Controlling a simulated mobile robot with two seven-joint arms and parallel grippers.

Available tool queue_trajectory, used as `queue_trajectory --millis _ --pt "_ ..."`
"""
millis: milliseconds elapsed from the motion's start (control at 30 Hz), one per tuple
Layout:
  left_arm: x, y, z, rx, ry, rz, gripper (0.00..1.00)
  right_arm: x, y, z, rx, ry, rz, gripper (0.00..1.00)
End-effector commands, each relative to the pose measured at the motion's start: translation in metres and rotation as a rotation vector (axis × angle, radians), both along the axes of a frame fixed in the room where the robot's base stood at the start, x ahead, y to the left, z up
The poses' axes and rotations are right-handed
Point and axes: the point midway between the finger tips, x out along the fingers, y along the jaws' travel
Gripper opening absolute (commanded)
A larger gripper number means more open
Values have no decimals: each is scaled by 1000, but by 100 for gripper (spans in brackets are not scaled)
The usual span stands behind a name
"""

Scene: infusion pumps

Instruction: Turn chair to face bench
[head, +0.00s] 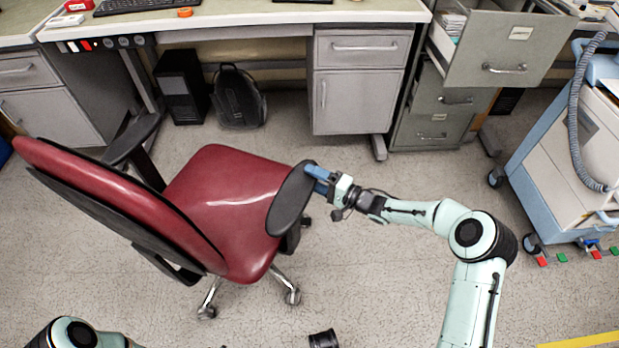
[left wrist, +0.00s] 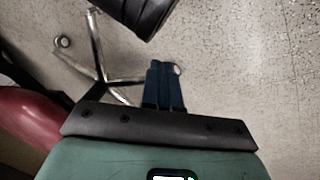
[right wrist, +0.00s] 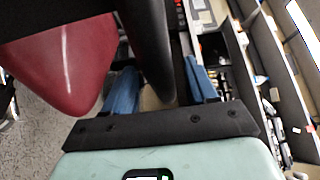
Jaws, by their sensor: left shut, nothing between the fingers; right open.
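The chair has a red seat (head: 222,200), a red backrest (head: 110,195) on the left, black armrests and a metal base. In the head view it faces right, side-on to the bench (head: 250,18) at the top. My right gripper (head: 318,175) is open at the end of the near armrest (head: 290,203). In the right wrist view the dark armrest (right wrist: 148,40) reaches between the spread blue fingers (right wrist: 162,88); contact is unclear. My left gripper (left wrist: 164,84) is shut and empty, low near the chair's metal base (left wrist: 103,68). Its fingers are not clear in the head view.
A filing cabinet (head: 440,125) has its top drawer (head: 505,50) pulled out. A blue-white cart (head: 560,150) stands at the right. A black computer case (head: 182,85) and a backpack (head: 238,98) sit under the bench. Floor between chair and bench is clear.

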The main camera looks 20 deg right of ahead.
Motion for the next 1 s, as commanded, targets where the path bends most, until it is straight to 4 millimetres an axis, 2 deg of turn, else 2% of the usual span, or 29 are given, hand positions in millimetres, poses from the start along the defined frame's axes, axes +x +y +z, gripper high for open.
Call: queue_trajectory --millis 133,433,467,600,633,1000 --pt "-4 1 -6 0 14 2 0 9 8 0 2 1 0 57" --pt "-5 1 -6 0 18 2 0 11 9 0 1 1 0 57" --pt "-5 1 -6 0 18 2 0 11 9 0 1 1 0 54" --pt "-5 1 -6 0 18 2 0 11 9 0 1 1 0 8" --pt "-5 1 -6 0 18 2 0 11 9 0 1 1 0 0" --pt "-7 -1 -1 -4 19 -1 0 6 8 1 0 0 2 0"
